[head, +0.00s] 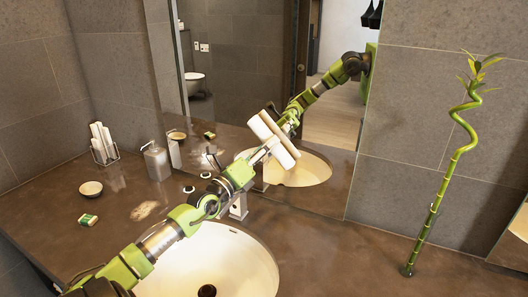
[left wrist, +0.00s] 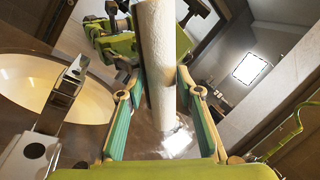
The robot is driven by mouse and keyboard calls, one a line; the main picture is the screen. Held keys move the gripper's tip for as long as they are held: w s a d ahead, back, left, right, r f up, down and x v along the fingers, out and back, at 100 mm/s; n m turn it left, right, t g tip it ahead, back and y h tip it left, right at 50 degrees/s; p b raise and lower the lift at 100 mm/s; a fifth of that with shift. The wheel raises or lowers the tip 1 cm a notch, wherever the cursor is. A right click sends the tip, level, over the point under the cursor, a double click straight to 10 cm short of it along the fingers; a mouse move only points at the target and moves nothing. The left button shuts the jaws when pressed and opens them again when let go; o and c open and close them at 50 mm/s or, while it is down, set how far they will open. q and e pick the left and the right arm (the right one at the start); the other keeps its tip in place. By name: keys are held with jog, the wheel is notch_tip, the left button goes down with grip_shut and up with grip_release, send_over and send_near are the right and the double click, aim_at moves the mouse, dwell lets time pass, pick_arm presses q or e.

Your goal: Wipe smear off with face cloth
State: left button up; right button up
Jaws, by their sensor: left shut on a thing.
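My left gripper (head: 262,154) is shut on a white rolled face cloth (head: 282,157), held above the counter near the mirror, behind the sink. In the left wrist view the cloth (left wrist: 158,50) stands lengthwise between the two fingers of the gripper (left wrist: 159,93). A pale, speckled smear (head: 145,210) lies on the brown counter (head: 110,235), left of the sink and well away from the cloth. My right gripper is not in view.
The sink (head: 245,262) and faucet (head: 239,207) lie beneath my left arm. A soap dispenser (head: 156,160), a rack of rolled cloths (head: 103,143), a small bowl (head: 91,188) and a soap bar (head: 88,220) stand left. The mirror (head: 235,60) is behind; a bamboo stem (head: 437,205) stands right.

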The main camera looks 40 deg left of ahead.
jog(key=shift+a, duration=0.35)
pick_arm(q)
jog(key=shift+w, duration=0.15)
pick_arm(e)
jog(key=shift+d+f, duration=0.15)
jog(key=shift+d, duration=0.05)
pick_arm(q)
jog(key=shift+r, duration=0.1)
